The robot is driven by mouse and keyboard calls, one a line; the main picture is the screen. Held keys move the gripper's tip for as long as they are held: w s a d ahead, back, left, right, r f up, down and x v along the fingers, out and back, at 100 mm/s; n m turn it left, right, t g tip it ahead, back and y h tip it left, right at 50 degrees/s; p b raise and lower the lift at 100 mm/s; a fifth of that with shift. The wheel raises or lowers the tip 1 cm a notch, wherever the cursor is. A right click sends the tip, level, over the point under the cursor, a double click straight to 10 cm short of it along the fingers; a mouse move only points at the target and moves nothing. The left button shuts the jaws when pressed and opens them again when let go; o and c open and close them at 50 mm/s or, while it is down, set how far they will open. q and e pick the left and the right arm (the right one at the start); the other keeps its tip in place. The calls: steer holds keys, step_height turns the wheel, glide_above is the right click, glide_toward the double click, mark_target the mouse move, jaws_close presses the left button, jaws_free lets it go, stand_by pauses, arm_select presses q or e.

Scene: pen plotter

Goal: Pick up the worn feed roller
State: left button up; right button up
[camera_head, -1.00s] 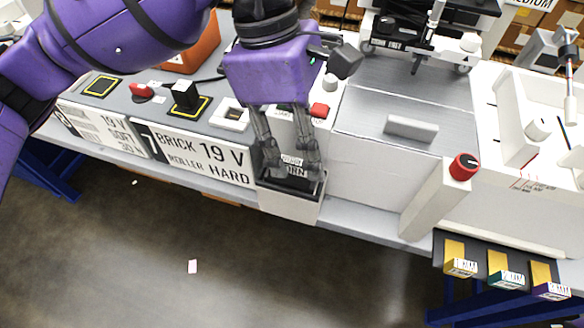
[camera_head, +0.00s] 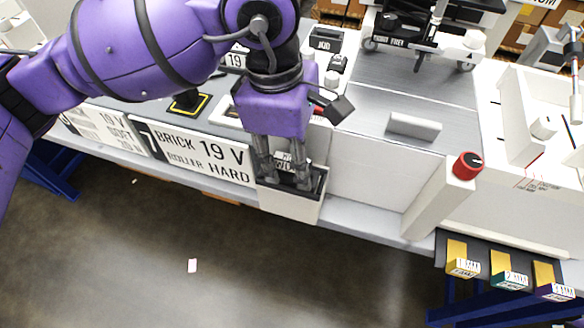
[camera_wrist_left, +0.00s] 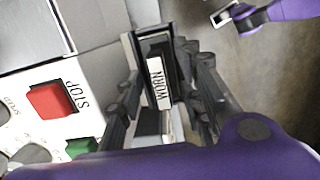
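My left gripper (camera_head: 285,182) points down into the open top of a white box (camera_head: 289,205) at the bench's front edge. In the left wrist view, its two fingers (camera_wrist_left: 163,65) are apart, one on each side of a dark piece with a white label reading WORN (camera_wrist_left: 158,82). I see a clear gap on the left and a smaller one on the right. The piece sits in the box's dark opening, and its lower part is hidden. I cannot make out a roller shape. A purple and dark part, perhaps of my right arm, shows at the top right of the left wrist view.
A sign reading BRICK 19 V ROLLER HARD (camera_head: 200,155) is left of the box. A red STOP button (camera_wrist_left: 50,99) is close to the left gripper. A post with a red knob (camera_head: 467,166) and yellow-topped blocks (camera_head: 463,262) are at right.

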arm_select(q)
jaws_close()
steer(key=shift+r, duration=0.1)
